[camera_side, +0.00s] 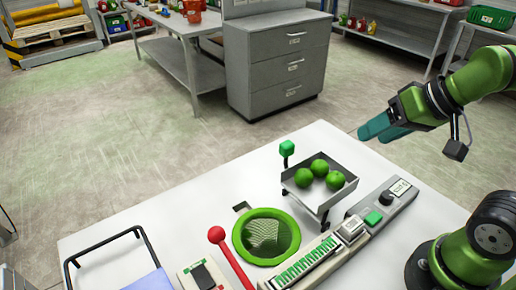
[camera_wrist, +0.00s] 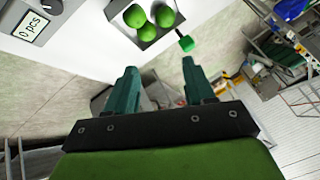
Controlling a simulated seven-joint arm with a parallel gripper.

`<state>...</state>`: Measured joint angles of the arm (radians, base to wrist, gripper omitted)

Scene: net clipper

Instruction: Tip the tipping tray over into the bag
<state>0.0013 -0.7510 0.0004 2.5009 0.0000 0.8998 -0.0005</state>
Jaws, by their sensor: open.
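The tipping tray (camera_side: 318,194) is a grey open tray on a stand at the table's right side, and it looks level. Three green balls (camera_side: 320,168) lie in it. The bag (camera_side: 266,236) is a net in a green ring, left of and in front of the tray. My gripper (camera_side: 368,131) is open and empty, in the air beyond the tray's far right side, apart from it.
A red-ball lever (camera_side: 216,235) stands left of the bag. A long device with a green-striped strip (camera_side: 305,262) and a display panel (camera_side: 400,187) runs along the table's near right. A black wire frame (camera_side: 110,246) stands at left. The white table's (camera_side: 170,212) far left is bare.

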